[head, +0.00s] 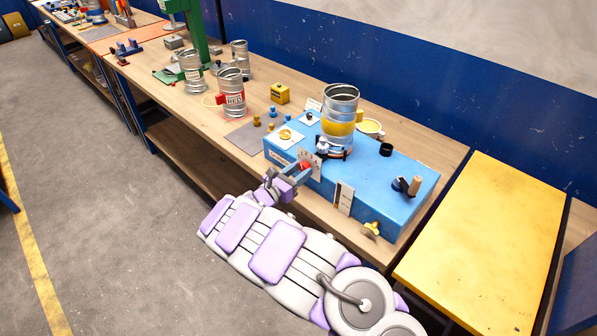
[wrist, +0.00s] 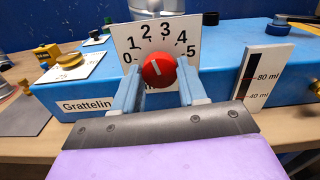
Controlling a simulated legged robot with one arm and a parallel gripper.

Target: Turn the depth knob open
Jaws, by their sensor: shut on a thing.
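The red round knob (wrist: 157,71) sits on the front of the blue machine (head: 371,175), before a white dial plate (wrist: 129,41) marked 0 to 5. Its white pointer line tilts slightly left of upright, toward the 2. My gripper (wrist: 161,72) is shut on the knob, one finger on each side. In the head view the red knob (head: 306,166) is small and partly covered by my gripper (head: 301,170). The lettering under the dial is mostly hidden by the knob and fingers.
A white level scale (wrist: 260,76) marked 40 and 80 ml stands right of the dial. A metal cylinder with a yellow band (head: 339,122) stands on the machine. A yellow knob (head: 372,229) sticks out at the front right. Metal cans (head: 231,92) stand left on the wooden bench.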

